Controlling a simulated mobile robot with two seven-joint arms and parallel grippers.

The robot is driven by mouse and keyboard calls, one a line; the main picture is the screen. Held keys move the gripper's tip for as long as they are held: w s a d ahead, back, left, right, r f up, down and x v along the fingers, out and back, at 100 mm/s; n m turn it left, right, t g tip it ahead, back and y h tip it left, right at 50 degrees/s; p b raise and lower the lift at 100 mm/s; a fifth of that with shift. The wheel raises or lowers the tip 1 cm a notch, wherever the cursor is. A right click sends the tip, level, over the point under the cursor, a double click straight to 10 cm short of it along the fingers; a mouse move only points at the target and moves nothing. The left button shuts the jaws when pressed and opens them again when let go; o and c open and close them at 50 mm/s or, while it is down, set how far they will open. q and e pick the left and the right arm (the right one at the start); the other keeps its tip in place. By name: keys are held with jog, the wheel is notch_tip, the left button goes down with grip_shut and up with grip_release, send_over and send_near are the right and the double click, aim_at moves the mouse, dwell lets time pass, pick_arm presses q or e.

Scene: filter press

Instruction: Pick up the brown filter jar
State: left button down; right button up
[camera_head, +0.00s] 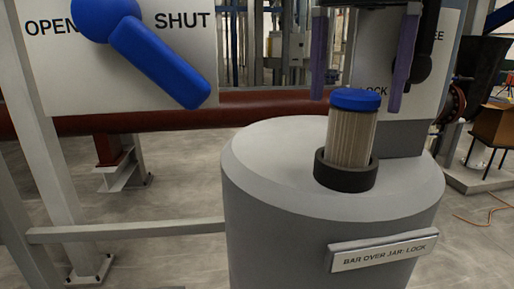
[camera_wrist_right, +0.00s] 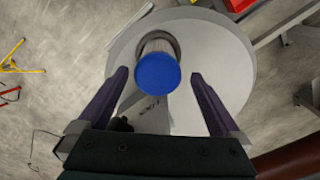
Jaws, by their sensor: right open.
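The filter jar (camera_head: 350,140) has a ribbed, pale brown body and a blue lid. It stands upright in a dark ring holder (camera_head: 345,178) on top of a round grey pedestal (camera_head: 262,160). My right gripper (camera_head: 358,104) points down over it, open and empty, with its purple fingers spread wide on either side of the lid. In the right wrist view the jar's blue lid (camera_wrist_right: 157,74) shows between the two fingers with a gap on both sides. How far the fingertips are from the jar in depth is hard to tell. My left gripper is out of view.
A plate reading "BAR OVER JAR: LOCK" (camera_head: 382,251) is on the pedestal's front. A white panel marked OPEN and SHUT with a blue lever (camera_head: 160,65) stands at the left. A dark red pipe (camera_head: 200,113) runs behind. A panel stands close behind the jar.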

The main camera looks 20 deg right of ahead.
aim_at(352, 123)
jog(key=f+b, duration=0.4)
jog(key=f, duration=0.1)
jog(key=shift+s+f, duration=0.1)
jog(key=shift+s, duration=0.1)
jog(key=shift+c, duration=0.2)
jog(key=c, duration=1.4)
